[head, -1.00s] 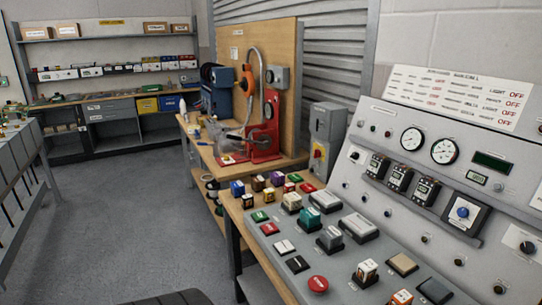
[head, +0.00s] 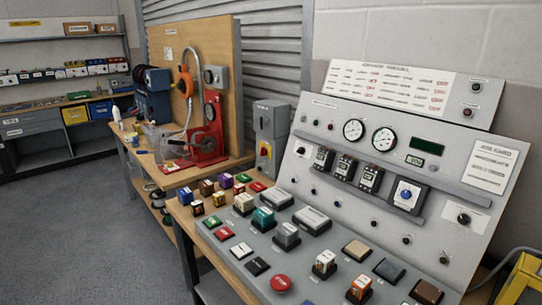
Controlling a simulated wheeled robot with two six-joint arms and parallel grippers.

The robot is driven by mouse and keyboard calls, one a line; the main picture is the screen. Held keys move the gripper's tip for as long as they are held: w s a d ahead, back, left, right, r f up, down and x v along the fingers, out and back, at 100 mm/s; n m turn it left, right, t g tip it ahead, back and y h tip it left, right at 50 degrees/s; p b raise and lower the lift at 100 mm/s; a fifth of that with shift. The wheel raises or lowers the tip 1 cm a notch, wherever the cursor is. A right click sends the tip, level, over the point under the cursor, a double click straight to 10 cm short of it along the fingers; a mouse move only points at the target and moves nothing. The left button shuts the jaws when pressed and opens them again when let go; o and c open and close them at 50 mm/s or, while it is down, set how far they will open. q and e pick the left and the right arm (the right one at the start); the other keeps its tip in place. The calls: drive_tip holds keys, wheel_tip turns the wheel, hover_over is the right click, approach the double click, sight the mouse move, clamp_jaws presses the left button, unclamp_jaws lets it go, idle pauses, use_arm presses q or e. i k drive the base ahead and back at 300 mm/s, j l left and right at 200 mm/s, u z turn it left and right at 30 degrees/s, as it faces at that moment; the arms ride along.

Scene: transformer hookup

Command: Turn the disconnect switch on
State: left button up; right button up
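A grey switch box (head: 270,135) with a red rotary handle on a yellow plate (head: 266,150) stands beside the wooden bench, left of the sloped control panel; it looks like the disconnect switch. The handle's exact angle is too small to tell. The control panel (head: 440,195) has gauges, small displays, knobs and a dark rotary knob on a white plate (head: 463,217) at its right. Neither of my grippers shows in the head view.
The panel's lower desk holds several coloured buttons and a red mushroom button (head: 281,283). A red press-like stand (head: 207,145) is on the bench (head: 240,158). A yellow object (head: 525,280) is at the lower right. Grey floor (head: 90,225) is open at the left.

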sight(263, 151)
drive_tip(key=z, duration=0.6)
drive_tip(key=i+j+z, duration=0.15)
drive_tip(key=j+z, duration=0.6)
drive_tip(key=j, duration=0.2)
drive_tip(key=j+z, duration=0.75)
drive_tip(key=j, duration=0.25)
